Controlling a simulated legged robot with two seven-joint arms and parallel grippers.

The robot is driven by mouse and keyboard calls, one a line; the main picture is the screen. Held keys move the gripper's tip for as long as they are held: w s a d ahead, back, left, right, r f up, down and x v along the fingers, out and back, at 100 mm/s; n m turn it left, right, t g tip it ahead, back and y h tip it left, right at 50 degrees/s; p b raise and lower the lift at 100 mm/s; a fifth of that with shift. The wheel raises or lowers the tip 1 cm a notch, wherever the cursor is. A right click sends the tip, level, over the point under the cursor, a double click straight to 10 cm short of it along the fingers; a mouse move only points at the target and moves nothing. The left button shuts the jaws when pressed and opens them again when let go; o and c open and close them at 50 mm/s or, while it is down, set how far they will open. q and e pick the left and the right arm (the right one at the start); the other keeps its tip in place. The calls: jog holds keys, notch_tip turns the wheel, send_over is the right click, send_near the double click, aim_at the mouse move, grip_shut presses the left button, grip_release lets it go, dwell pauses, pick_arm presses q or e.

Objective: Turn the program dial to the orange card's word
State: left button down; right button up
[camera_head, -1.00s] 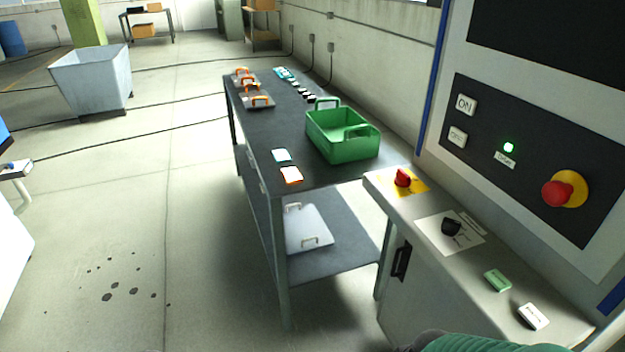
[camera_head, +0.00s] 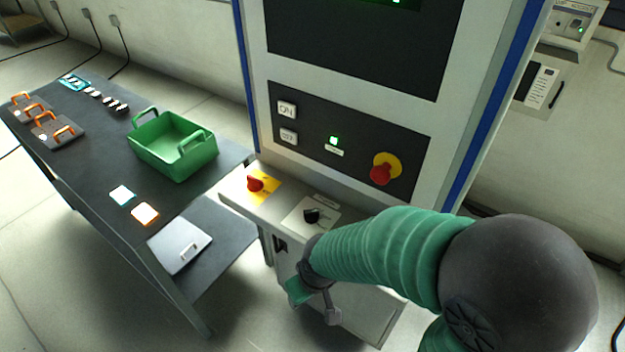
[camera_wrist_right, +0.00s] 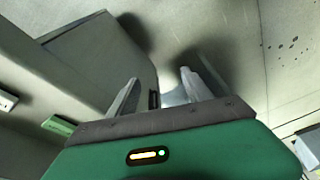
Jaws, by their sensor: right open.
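The program dial (camera_head: 311,216) is a black knob on a pale plate on the console's sloped shelf. Its markings are too small to read. The orange-edged card (camera_head: 145,214) lies on the dark table at the left; its word is not legible. My right gripper (camera_head: 314,303) hangs in front of the console, below the dial in the head view and apart from it. In the right wrist view its two fingers (camera_wrist_right: 166,92) are spread with nothing between them, pointing past the cabinet toward the floor. My left gripper is not in view.
A red knob (camera_head: 256,184) on a yellow plate sits left of the dial. A red emergency button (camera_head: 382,170) is on the panel above. A cyan-edged card (camera_head: 122,195) and a green crate (camera_head: 175,148) are on the table. A green block (camera_wrist_right: 60,126) shows in the wrist view.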

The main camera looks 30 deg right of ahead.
notch_tip(320, 180, up, 13)
jog(key=w+p, duration=0.3)
jog(key=p, duration=0.7)
notch_tip(320, 180, up, 9)
jog(key=m+g+p, duration=0.3)
jog(key=m+p, duration=0.1)
jog(key=m, duration=0.1)
send_over(312, 210)
jog(key=shift+m, duration=0.3)
notch_tip(312, 210, down, 16)
jog(key=p, duration=0.4)
jog(key=shift+d+f, duration=0.1)
jog(key=shift+f, duration=0.1)
jog(key=shift+c, duration=0.5)
jog(key=shift+a, duration=0.3)
jog(key=c, duration=0.5)
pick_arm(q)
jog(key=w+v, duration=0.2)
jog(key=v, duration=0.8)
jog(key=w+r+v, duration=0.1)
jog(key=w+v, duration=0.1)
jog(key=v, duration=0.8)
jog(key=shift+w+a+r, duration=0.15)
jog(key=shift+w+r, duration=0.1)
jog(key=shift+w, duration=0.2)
pick_arm(e)
jog(key=shift+d, duration=0.15)
grip_shut()
